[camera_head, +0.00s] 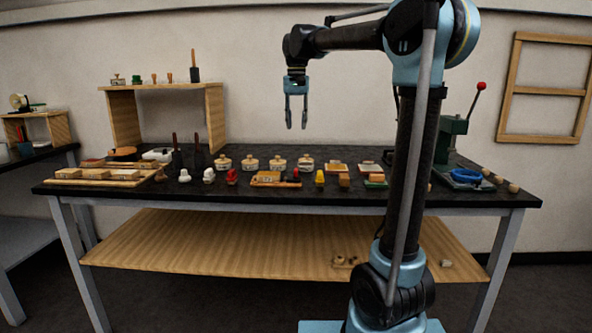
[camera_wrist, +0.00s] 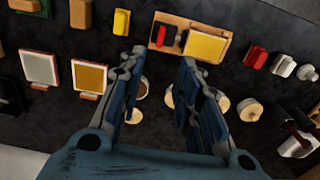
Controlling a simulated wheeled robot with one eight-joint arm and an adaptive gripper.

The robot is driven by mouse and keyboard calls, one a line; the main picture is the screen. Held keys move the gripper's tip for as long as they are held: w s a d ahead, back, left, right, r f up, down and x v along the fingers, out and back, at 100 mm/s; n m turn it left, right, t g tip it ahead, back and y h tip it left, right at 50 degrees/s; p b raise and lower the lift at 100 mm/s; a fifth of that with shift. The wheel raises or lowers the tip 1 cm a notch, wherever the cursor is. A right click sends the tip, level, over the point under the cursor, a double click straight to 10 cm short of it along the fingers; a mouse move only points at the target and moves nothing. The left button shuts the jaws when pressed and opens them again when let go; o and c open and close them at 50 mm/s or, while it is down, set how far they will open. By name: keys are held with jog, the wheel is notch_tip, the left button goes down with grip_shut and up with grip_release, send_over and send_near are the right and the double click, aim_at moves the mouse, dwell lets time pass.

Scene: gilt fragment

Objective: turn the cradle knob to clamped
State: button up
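The cradle is a wooden base (camera_wrist: 222,24) holding a yellow block (camera_wrist: 205,46), with a dark red, knob-like piece (camera_wrist: 162,33) at its left end in the wrist view. In the head view the cradle (camera_head: 268,180) lies near the front middle of the table. The knob's setting cannot be read. My gripper (camera_head: 296,123) hangs high above the table, fingers down. In the wrist view my gripper (camera_wrist: 167,60) is open and empty, its fingers below the cradle in the picture and apart from it. The fingers hide part of the table.
A red piece (camera_head: 231,177) and white pieces (camera_head: 209,175) stand left of the cradle, a yellow piece (camera_head: 320,178) to its right. Several round wooden-topped things (camera_head: 278,164) stand behind. A green press (camera_head: 450,135) stands at the right. Air around my gripper is clear.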

aim_at(296, 169)
notch_tip(296, 169, down, 17)
jog(key=shift+f, duration=0.15)
dwell(0.5)
grip_shut()
